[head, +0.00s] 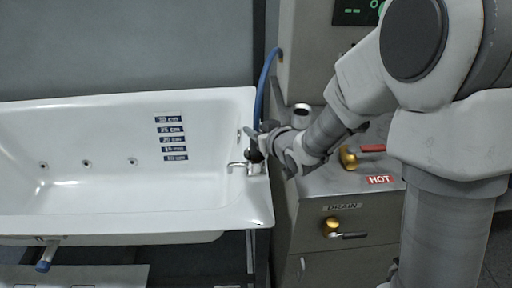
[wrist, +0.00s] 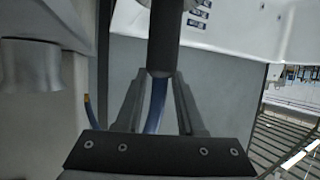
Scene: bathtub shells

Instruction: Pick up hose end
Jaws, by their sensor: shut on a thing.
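The blue hose (head: 263,85) comes out of the grey cabinet and hangs down to my gripper at the tub's right end. My gripper (head: 260,140) is shut on the black hose end (head: 254,153), just above the tub's right rim. In the wrist view the dark hose end (wrist: 164,42) runs up between the two fingers of my gripper (wrist: 157,85). The blue hose (wrist: 155,108) passes below it between the fingers. The exact finger contact is hard to make out.
The white bathtub (head: 110,222) with depth labels (head: 171,130) fills the left. A chrome spout (head: 238,166) sits close beside the hose end.

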